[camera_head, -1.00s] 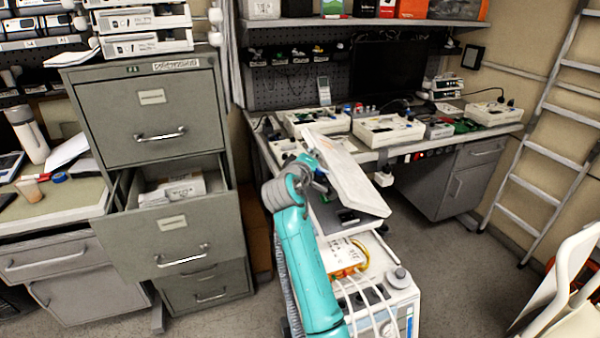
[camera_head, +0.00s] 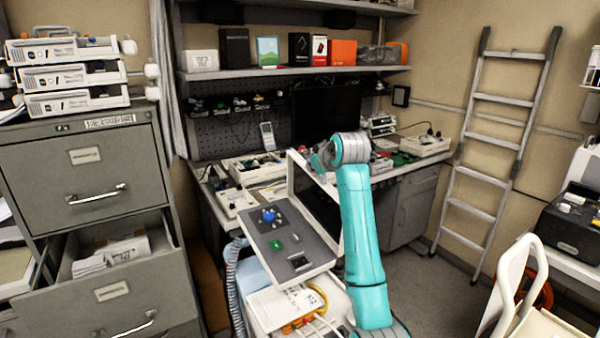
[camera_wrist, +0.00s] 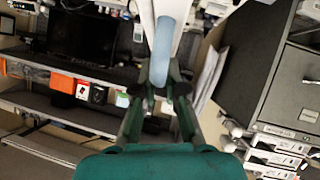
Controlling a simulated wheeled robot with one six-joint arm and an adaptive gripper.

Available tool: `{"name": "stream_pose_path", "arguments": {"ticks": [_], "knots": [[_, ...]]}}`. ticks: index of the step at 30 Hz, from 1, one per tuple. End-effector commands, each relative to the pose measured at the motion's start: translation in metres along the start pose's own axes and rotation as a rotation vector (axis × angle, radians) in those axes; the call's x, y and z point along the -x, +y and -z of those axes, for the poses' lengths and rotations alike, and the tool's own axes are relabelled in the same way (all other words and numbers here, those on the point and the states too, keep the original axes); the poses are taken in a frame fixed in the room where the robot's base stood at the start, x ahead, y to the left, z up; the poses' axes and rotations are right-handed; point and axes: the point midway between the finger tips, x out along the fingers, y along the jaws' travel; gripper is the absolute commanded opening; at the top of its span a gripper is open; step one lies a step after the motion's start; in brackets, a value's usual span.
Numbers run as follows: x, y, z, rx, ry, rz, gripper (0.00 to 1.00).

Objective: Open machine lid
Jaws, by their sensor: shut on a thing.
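The machine (camera_head: 330,262) stands low in front of me on its cart. Its lid (camera_head: 335,228) stands raised, roughly upright, with a dark inner face and a pale edge. The grey control panel (camera_head: 258,237) under it is uncovered and shows a blue knob (camera_head: 270,215) and a green part (camera_head: 277,245). My gripper (camera_head: 318,160) is at the lid's top edge, partly hidden behind my arm. In the wrist view my gripper (camera_wrist: 160,92) is shut on a pale, bluish edge of the lid (camera_wrist: 164,45).
A filing cabinet (camera_head: 85,178) with an open drawer stands at the left. A workbench (camera_head: 405,170) with several devices is behind the machine. A ladder (camera_head: 500,140) leans at the back right. A white chair (camera_head: 530,290) stands at the front right. Bare floor (camera_head: 440,275) lies between.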

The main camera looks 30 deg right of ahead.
Motion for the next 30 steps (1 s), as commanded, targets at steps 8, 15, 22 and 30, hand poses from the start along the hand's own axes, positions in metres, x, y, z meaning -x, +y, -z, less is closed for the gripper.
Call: {"name": "stream_pose_path", "arguments": {"ticks": [8, 15, 22, 30], "knots": [[-0.005, 0.021, -0.005, 0.004, -0.001, -0.006, 0.0], [-0.006, 0.025, -0.007, 0.005, -0.001, -0.005, 0.0], [-0.006, 0.025, -0.007, 0.005, -0.002, -0.005, 0.0], [-0.006, 0.025, -0.007, 0.005, -0.002, -0.005, 0.22]]}}
